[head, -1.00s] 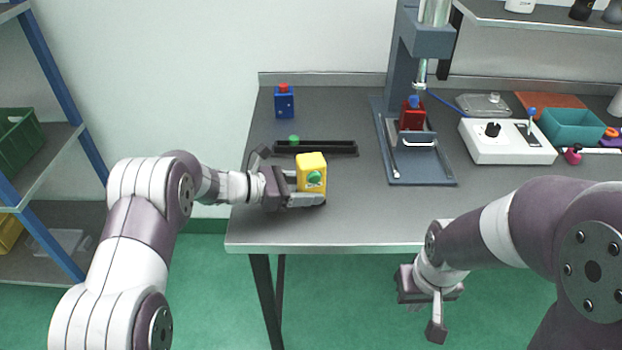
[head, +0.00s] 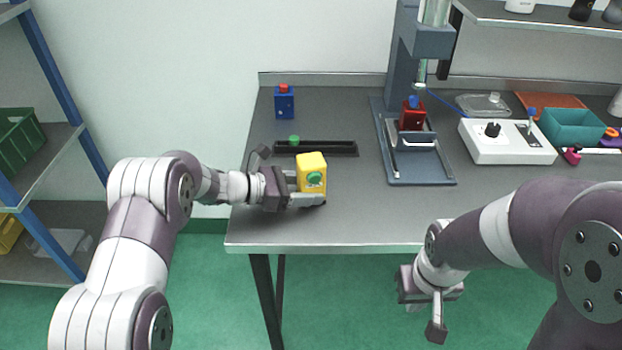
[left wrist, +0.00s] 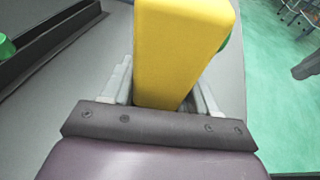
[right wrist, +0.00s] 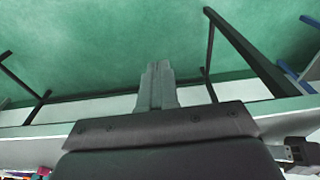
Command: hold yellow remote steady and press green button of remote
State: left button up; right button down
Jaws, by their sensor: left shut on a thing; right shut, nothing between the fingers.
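The yellow remote (head: 311,164) stands near the left front part of the grey bench, with its green button (head: 314,178) facing the front. My left gripper (head: 308,200) is shut on the remote from the left, around its lower part. In the left wrist view the yellow remote (left wrist: 180,45) sits between the two fingers, and only an edge of the green button shows at its right. My right gripper (head: 436,318) is low in front of the bench's front edge, away from the remote. In the right wrist view its fingers (right wrist: 157,75) are together and empty.
A blue box with a red button (head: 284,103) stands at the back left. A black tray (head: 330,149) with a green knob lies behind the remote. A press (head: 418,170) holds a red block, and a white control box (head: 507,145) stands right. Bench front centre is clear.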

aim_at(311, 180)
dwell(0.8)
